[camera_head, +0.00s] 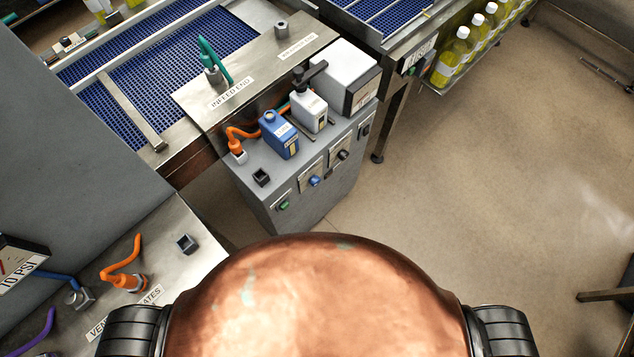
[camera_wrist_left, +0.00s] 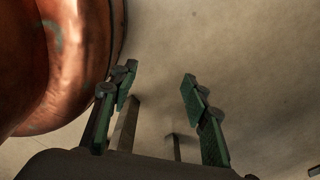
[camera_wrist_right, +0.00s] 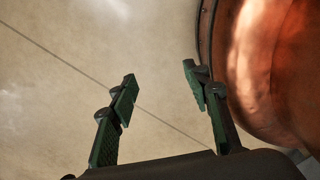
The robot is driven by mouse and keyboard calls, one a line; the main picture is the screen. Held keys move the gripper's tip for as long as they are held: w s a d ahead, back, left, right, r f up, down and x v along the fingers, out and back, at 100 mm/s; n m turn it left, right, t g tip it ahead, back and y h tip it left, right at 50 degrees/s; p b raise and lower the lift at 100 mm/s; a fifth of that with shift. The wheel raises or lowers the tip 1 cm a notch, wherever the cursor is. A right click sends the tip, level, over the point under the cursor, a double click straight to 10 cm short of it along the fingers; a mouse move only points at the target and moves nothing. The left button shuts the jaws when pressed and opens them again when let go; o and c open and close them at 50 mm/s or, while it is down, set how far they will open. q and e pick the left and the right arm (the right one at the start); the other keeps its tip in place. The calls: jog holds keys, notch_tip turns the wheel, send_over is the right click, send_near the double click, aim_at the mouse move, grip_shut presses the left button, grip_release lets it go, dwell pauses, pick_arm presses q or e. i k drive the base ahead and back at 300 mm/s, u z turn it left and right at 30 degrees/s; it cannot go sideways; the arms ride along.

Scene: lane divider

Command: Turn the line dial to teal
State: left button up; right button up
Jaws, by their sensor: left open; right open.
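A grey control cabinet (camera_head: 325,205) stands at the centre of the head view. Its front carries a green knob (camera_head: 283,205), a blue knob (camera_head: 314,181) and a black knob (camera_head: 343,155), with small plates I cannot read; I cannot tell which is the line dial or where any points. A teal curved piece (camera_head: 215,60) rises from the steel plate marked infeed end (camera_head: 265,65). My left gripper (camera_wrist_left: 160,82) is open and empty over bare floor in the left wrist view. My right gripper (camera_wrist_right: 160,80) is open and empty over floor in the right wrist view. Neither shows in the head view.
Blue and white bottles (camera_head: 280,135) and a white box (camera_head: 338,78) stand on the cabinet top. Steel bench (camera_head: 200,262) with orange and blue hoses is at left. Blue conveyor mesh (camera_head: 160,75) lies behind. Yellow bottles (camera_head: 455,55) stand at upper right.

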aim_at(314, 180)
jog(key=z, duration=0.8)
jog(key=k, duration=0.9)
jog(key=u, duration=0.5)
jog(key=i, duration=0.45)
